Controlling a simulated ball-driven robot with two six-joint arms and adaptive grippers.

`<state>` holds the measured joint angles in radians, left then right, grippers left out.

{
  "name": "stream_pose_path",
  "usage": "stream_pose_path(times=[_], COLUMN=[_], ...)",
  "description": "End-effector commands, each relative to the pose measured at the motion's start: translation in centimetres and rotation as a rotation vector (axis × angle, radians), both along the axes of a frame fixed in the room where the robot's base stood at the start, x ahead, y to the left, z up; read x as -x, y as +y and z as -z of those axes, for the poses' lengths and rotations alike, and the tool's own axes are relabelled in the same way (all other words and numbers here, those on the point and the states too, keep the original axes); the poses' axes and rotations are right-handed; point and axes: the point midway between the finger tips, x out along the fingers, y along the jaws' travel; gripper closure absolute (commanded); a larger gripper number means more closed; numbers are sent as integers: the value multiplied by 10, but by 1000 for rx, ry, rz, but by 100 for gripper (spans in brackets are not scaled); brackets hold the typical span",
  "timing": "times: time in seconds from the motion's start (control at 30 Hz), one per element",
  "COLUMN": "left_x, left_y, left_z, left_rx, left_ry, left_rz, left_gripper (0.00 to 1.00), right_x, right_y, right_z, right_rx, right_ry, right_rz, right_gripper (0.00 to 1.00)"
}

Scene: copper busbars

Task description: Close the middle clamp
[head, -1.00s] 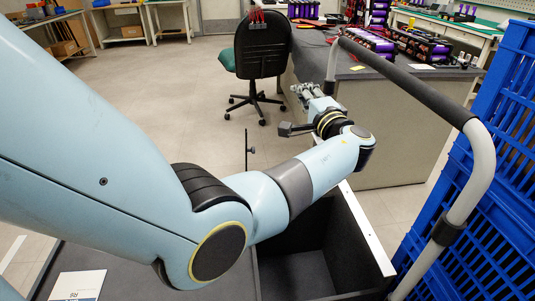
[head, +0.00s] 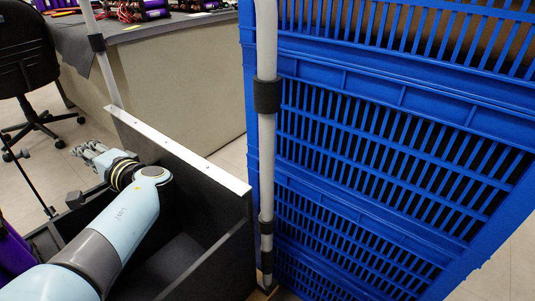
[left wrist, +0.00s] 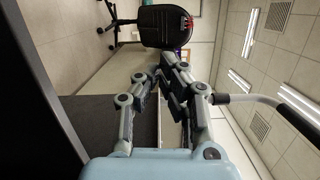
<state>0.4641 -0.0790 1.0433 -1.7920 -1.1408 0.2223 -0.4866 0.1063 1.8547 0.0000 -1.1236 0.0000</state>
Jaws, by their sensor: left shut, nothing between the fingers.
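My left gripper (head: 88,150) reaches in from the lower left of the head view, over the dark bin of the cart. It is shut and empty. In the left wrist view its fingers (left wrist: 160,72) come together with nothing held between them. No clamp and no copper busbar shows in either view now. My right gripper is not in view.
A tall stack of blue crates (head: 345,130) fills the right side. A grey handle post (head: 266,150) stands before it. The dark bin (head: 225,240) has a white top edge. Behind are a workbench (head: 170,85) and an office chair (head: 25,60).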

Motion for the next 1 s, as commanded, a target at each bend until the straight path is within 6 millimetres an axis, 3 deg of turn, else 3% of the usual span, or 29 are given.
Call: stream_pose_path(times=[0.07,0.27,0.7,0.8,1.0], left_x=[1,-6,-47,-32,-19], left_y=[0,14,92,102,114], left_z=[14,13,14,8,8], left_rx=[-1,-2,-3,-2,-1], left_ry=[8,7,10,8,8], left_rz=[0,-1,-1,-1,0], left_gripper=[100,100,100,100,100], right_x=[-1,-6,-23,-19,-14], right_y=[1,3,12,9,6], right_z=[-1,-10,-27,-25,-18], right_rx=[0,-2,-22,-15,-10], right_ry=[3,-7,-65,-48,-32], right_rz=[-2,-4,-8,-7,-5], right_gripper=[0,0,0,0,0])
